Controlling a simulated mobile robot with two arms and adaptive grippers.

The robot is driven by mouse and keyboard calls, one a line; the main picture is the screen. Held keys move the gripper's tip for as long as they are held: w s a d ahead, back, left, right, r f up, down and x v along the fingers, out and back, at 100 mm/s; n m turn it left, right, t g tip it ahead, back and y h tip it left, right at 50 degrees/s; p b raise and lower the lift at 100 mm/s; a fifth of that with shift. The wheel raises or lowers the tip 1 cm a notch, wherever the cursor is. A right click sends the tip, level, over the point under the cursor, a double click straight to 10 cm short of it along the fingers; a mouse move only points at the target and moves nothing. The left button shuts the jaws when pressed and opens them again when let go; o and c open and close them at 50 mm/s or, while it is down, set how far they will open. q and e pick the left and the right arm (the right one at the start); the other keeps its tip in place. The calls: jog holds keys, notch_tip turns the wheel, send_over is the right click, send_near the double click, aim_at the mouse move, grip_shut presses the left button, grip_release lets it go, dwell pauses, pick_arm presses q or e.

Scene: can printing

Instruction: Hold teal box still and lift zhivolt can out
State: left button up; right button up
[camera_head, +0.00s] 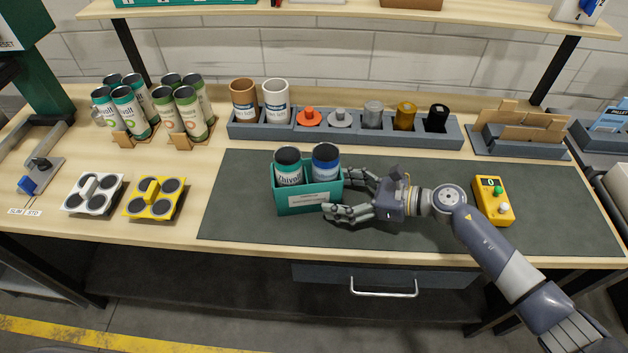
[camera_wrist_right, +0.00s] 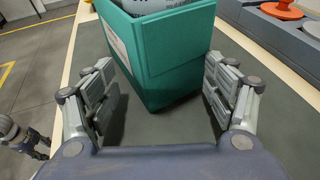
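The teal box (camera_head: 309,198) stands on the dark mat, with two cans upright in it. The left can (camera_head: 288,172) has a white and teal label that appears to read "zhivolt" and a dark top. My right gripper (camera_head: 348,196) is open at the box's right end. In the right wrist view its fingers (camera_wrist_right: 165,98) are spread, with the teal box (camera_wrist_right: 165,50) ahead between them and visible gaps. A small jointed part at that view's left edge may be my left gripper; its state is unclear.
A grey rack (camera_head: 450,133) with cups, discs and spools runs behind the mat (camera_head: 400,235). Several cans (camera_head: 125,105) stand at the back left. White (camera_head: 92,193) and yellow (camera_head: 155,197) holders sit left of the mat. A yellow button box (camera_head: 492,202) is right of my right wrist.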

jog(key=shift+x, duration=0.9)
jog(key=shift+c, duration=0.8)
grip_shut()
pick_arm(q)
jog(key=shift+w+f, duration=0.4)
jog(key=shift+f, duration=0.05)
pick_arm(e)
jog(key=shift+c, duration=0.4)
grip_release()
